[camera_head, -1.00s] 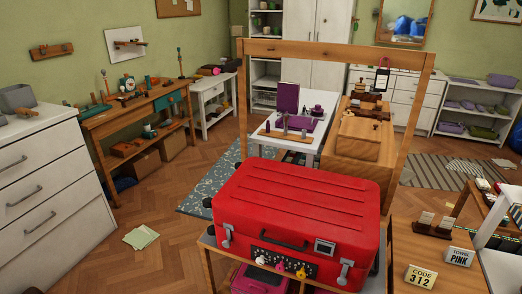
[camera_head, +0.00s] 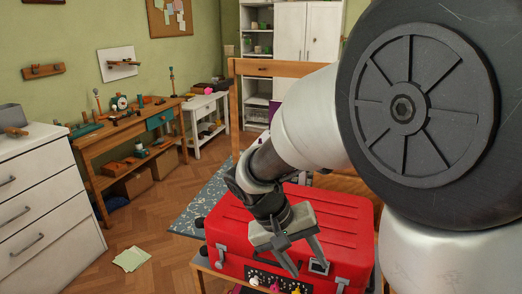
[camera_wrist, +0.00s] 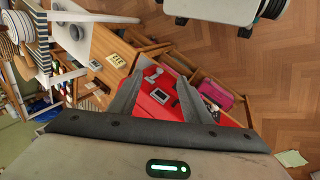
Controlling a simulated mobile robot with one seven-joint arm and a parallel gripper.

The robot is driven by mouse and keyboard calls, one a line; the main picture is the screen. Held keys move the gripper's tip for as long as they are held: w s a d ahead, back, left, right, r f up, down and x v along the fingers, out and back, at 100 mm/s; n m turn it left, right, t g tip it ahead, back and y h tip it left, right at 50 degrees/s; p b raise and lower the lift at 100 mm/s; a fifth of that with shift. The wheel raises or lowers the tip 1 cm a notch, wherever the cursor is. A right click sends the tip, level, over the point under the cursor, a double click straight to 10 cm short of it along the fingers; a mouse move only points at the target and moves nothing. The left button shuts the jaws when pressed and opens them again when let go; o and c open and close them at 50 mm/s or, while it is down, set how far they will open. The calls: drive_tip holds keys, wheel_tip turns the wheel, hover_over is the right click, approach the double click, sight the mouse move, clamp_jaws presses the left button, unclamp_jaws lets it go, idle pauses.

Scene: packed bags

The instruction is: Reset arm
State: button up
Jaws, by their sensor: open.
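My gripper (camera_head: 303,262) is open and empty in the head view. It hangs in front of the red suitcase (camera_head: 233,213), over its front edge near the right latch. In the wrist view my two fingers (camera_wrist: 160,98) spread apart with part of the red suitcase (camera_wrist: 160,108) showing between and beyond them. The suitcase is closed and rests on a wooden stand. My arm hides the right side of the head view and part of the lid.
A white dresser (camera_head: 35,200) stands at the left and a wooden workbench (camera_head: 110,140) behind it. Papers (camera_head: 132,259) lie on the open floor. In the wrist view a wooden table bears a "312" code card (camera_wrist: 117,60). A pink box (camera_wrist: 216,94) sits on the stand's shelf.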

drive_tip(key=s+d+r+t+y, duration=0.2)
drive_tip(key=s+r+t+y, duration=0.1)
drive_tip(key=s+r, duration=0.3)
drive_tip(key=s+d+r+t+y, duration=0.2)
drive_tip(key=s+d+r, duration=0.1)
drive_tip(key=s+r, duration=0.25)
wheel_tip(320, 180, up, 16)
drive_tip(key=p, duration=1.5)
drive_tip(key=shift+a+f, duration=0.2)
drive_tip(key=shift+a, duration=0.1)
drive_tip(key=shift+w, duration=0.1)
